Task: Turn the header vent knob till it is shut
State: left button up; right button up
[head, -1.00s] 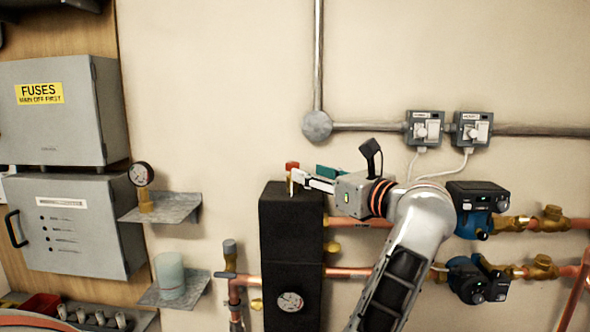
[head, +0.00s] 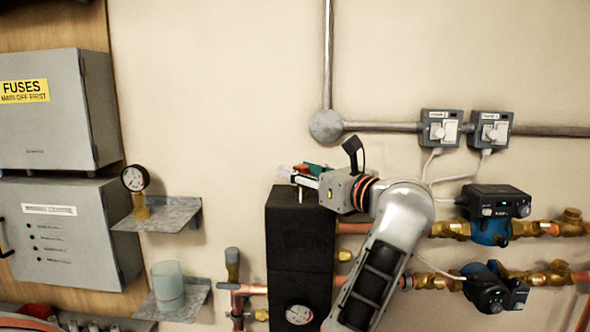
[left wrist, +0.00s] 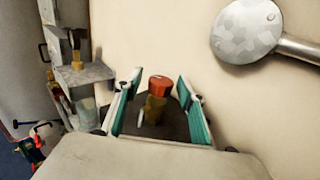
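The header vent has a red knob on a brass body. It shows in the left wrist view, with the red knob (left wrist: 159,87) above the brass body (left wrist: 154,110). It stands on top of the dark insulated header (head: 297,240). My left gripper (head: 303,174) is at the header's top, and its fingers hide much of the vent in the head view. In the left wrist view its two green-padded fingers (left wrist: 158,98) are spread to either side of the knob, with a visible gap on both sides. My right gripper is in neither view.
Left of the header, a pressure gauge (head: 135,180) stands on an upper shelf and a translucent cup (head: 168,285) on a lower one. Pumps (head: 491,212) and copper pipes lie to the right. A round conduit box (head: 325,126) is on the wall above.

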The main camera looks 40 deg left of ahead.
pick_arm(q)
jog(key=shift+d, duration=0.1)
jog(key=c, duration=1.1)
jog(key=shift+c, duration=0.2)
